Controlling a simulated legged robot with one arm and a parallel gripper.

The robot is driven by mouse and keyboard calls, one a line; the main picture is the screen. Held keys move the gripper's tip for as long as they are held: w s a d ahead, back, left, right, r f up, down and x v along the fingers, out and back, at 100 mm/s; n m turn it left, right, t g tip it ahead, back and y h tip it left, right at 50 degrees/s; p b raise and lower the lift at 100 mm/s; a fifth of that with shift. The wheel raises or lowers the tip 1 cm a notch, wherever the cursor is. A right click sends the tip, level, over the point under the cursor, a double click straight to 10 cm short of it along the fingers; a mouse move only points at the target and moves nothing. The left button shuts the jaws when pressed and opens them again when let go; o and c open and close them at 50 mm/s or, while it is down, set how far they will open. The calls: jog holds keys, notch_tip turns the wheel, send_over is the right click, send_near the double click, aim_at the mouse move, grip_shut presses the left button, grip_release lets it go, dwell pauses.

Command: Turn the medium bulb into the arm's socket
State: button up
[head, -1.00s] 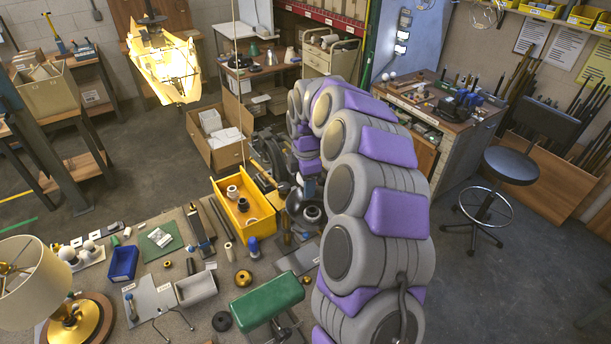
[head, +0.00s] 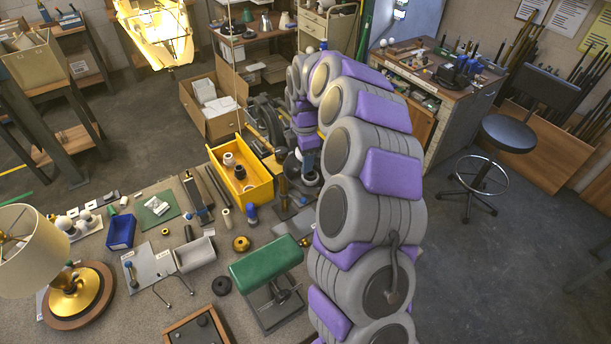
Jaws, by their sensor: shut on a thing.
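My arm curves up and over on the right, and its far end comes down beside the yellow bin. My gripper (head: 304,160) is small there, just above a dark round piece (head: 304,181) with a ring-like top. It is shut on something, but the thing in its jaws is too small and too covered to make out. I cannot pick out the medium bulb or the arm's socket for sure. White bulbs (head: 86,215) stand in a pale holder at the left of the bench.
A yellow bin (head: 258,194) holding white and black ring parts stands left of the gripper. A green-topped stand (head: 266,263), a blue bin (head: 120,232), a grey tray (head: 195,255) and a brass-based lamp (head: 78,293) crowd the bench. A stool (head: 508,133) stands right.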

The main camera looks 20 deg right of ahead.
jog(key=shift+d+f, duration=0.1)
jog(key=shift+d, duration=1.65)
jog(key=shift+a, duration=1.4)
jog(key=shift+d, duration=0.8)
jog(key=shift+a+f, duration=0.1)
jog(key=shift+a, duration=0.6)
jog(key=shift+f, duration=0.1)
jog(key=shift+d+f, duration=0.3)
jog(key=shift+d, duration=0.25)
jog(key=shift+s+a+f, duration=0.1)
jog(key=shift+a+f, duration=0.15)
jog(key=shift+f, duration=0.4)
